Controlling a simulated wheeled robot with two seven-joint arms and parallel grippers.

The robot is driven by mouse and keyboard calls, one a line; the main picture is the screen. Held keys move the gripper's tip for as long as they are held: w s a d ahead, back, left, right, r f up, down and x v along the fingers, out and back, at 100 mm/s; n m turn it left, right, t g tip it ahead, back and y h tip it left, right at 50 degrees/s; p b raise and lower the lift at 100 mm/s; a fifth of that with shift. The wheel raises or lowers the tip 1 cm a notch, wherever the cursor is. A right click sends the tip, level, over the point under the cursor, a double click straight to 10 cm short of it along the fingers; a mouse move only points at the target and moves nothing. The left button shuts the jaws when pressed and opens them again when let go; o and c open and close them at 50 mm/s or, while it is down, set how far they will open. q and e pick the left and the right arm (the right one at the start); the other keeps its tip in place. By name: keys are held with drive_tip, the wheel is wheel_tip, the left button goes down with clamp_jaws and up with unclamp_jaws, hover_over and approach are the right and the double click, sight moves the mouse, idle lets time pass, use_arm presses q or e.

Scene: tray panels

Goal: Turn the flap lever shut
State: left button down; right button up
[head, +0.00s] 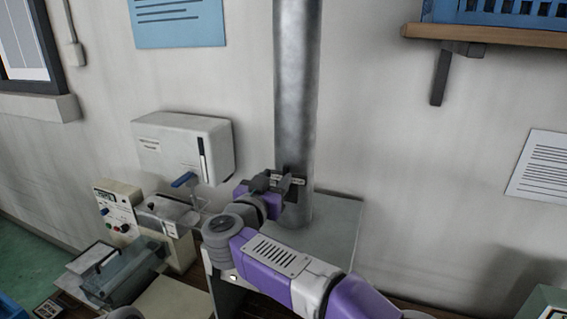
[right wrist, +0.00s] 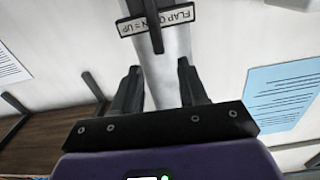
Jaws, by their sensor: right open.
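A grey metal duct pipe (head: 297,90) rises against the wall in the head view. A small label plate (right wrist: 157,20) on it reads roughly "FLAP OPEN = UP" in the right wrist view. The dark flap lever (right wrist: 153,24) is a thin bar crossing that plate. My right gripper (head: 276,182) is at the pipe by the label and hides much of the lever in the head view. In the right wrist view my right gripper (right wrist: 158,68) is open, one finger on each side of the pipe's line. The lever's end shows just beyond the fingertips, between them; contact cannot be told. My left gripper is out of view.
A white wall box (head: 185,145) with a blue lever hangs left of the pipe. A beige machine (head: 120,210) stands below it. The pipe meets a grey box (head: 335,230). A wooden shelf (head: 490,38) is at upper right.

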sight(285, 167)
drive_tip(key=x, duration=0.5)
drive_tip(key=shift+w+d+p, duration=0.2)
drive_tip(key=shift+w+p, duration=0.1)
drive_tip(key=shift+w, duration=0.05)
clamp_jaws()
